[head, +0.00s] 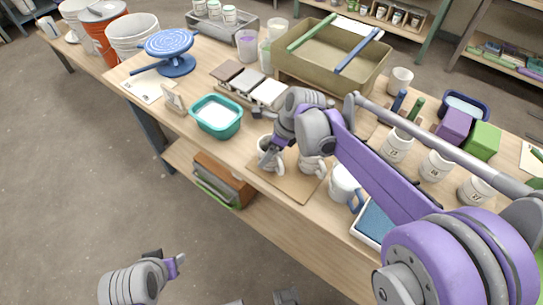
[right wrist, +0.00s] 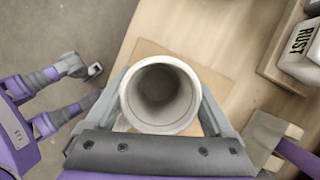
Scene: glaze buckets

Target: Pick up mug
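A pale grey mug (head: 266,146) stands upright at the left part of a thin wooden board near the table's front edge. In the right wrist view the mug (right wrist: 160,94) is seen from above, empty, between my right gripper's fingers (right wrist: 161,82). The fingers lie close along both sides below its rim; whether they press on it is hidden. In the head view my right gripper (head: 272,151) comes down over this mug. A second pale mug (head: 312,165) stands just right of it on the board (head: 289,187). My left gripper (head: 166,262) is open and empty, away from the table.
A teal basin (head: 217,118) stands left of the board, and a white mug with a blue handle (head: 343,184) stands right. Labelled jars (head: 396,146) stand further right. Behind are glaze test tiles (head: 248,83) and a large tan bin (head: 320,72). Bare tabletop lies between basin and board.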

